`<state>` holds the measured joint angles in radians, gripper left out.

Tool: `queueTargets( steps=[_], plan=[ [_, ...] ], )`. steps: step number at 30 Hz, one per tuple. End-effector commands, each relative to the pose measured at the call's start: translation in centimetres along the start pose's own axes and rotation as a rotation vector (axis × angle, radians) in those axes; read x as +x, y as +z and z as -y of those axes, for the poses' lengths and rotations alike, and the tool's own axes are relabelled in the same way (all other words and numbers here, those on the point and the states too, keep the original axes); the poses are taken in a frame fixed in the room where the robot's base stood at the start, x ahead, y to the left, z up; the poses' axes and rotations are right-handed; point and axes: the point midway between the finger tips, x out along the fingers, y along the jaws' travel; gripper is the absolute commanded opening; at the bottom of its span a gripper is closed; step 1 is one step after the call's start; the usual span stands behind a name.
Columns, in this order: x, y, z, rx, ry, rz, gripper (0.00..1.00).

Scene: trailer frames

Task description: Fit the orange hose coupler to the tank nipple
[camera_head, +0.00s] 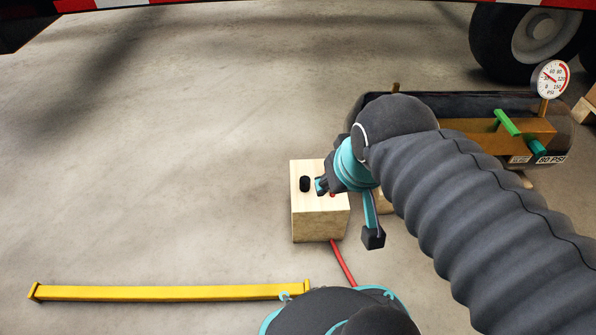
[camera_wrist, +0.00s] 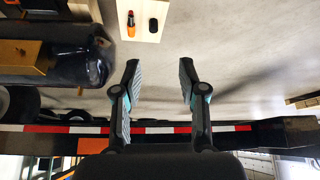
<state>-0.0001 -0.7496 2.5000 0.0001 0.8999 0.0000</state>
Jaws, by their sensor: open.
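The orange hose coupler (camera_wrist: 131,26), with a dark red tip, is on a light wooden block (camera_wrist: 145,36) in the wrist view. In the head view my gripper (camera_head: 321,187) hides most of it, above the same block (camera_head: 320,224). My gripper (camera_wrist: 160,75) is open, its two fingers apart with nothing between them. The coupler lies beyond the fingers, apart from them. The dark tank (camera_head: 478,103) lies at the right in the head view, partly behind my arm. Its end also shows in the wrist view (camera_wrist: 82,60). I cannot tell which fitting is the nipple.
A black cap-like piece (camera_head: 305,184) sits on the block. A red hose (camera_head: 343,262) runs from the block along the floor. The tank carries a gauge (camera_head: 551,79) and a green handle (camera_head: 508,123). A yellow bar (camera_head: 170,293) lies on the floor. Left floor is clear.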

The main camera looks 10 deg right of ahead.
Motion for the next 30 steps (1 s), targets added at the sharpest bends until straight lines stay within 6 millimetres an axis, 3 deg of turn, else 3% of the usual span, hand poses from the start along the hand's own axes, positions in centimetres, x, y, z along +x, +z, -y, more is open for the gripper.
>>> queueTargets(
  steps=[8, 9, 11, 14, 17, 22, 30],
  plan=[
    [0.0, 0.0, 0.0, 0.0, 0.0, 0.0, 0.42],
    [0.0, 0.0, 0.0, 0.0, 0.0, 0.0, 0.44],
    [0.0, -0.1, 0.0, 0.0, 0.0, 0.0, 0.59],
    [0.1, -0.6, -0.1, 0.003, 0.002, 0.009, 0.6],
    [0.5, -2.0, -0.2, 0.009, 0.005, 0.033, 0.6],
    [2.1, -6.0, -1.0, 0.031, 0.017, 0.093, 0.6],
    [7.2, -11.8, -3.2, 0.072, 0.033, 0.199, 0.6]
  ],
)
